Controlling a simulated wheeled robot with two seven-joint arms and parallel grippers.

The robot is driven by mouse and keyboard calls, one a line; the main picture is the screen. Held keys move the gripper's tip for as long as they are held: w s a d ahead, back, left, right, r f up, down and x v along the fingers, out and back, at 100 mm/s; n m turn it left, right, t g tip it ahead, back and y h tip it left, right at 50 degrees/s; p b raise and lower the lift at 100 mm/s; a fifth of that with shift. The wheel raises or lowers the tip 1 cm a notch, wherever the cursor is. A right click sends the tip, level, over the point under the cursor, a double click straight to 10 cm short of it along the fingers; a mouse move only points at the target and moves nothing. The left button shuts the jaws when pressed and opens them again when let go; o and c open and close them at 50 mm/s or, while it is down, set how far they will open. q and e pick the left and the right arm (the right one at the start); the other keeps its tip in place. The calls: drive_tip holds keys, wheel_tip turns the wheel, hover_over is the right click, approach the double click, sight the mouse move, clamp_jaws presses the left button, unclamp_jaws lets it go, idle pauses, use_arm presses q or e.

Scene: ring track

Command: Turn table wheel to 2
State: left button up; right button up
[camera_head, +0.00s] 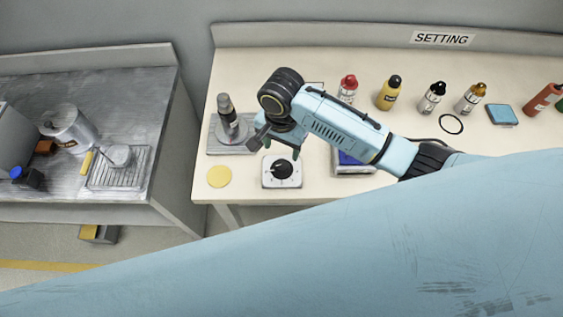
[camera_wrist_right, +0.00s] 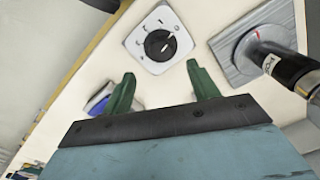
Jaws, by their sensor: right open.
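The table wheel is a black dial (camera_head: 283,169) on a white square plate (camera_head: 269,183), lying on the cream table. My right gripper (camera_head: 274,143) is just behind the dial in the head view, fingers pointing down. In the wrist view its two green fingers (camera_wrist_right: 164,85) are apart with nothing between them, and the dial lies beyond the tips. My left gripper is not in view.
A grey plate with a dark upright tool (camera_head: 227,108) stands left of my right gripper. A yellow disc (camera_head: 219,177) lies near the front edge. A blue-topped box (camera_head: 352,161) is right of the dial, partly behind my arm. Several bottles (camera_head: 389,93) line the back.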

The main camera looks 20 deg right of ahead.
sight(283, 165)
wheel_tip(283, 165, down, 9)
drive_tip(key=shift+r+b, duration=0.1)
drive_tip(key=shift+b, duration=0.55)
drive_tip(key=c, duration=1)
drive_tip(key=shift+r+n+p, duration=0.1)
drive_tip(key=shift+n+p, duration=1.3)
drive_tip(key=shift+p, duration=0.05)
drive_tip(key=n+p, duration=0.2)
drive_tip(key=n, duration=0.1)
drive_tip(key=shift+n, duration=0.3)
drive_tip(key=n+p, duration=0.2)
drive_tip(key=n, duration=0.2)
drive_tip(key=shift+d, duration=0.1)
drive_tip(key=n+p, duration=0.1)
drive_tip(key=n, duration=0.4)
drive_tip(key=shift+f+n, duration=0.2)
drive_tip(key=shift+n, duration=0.1)
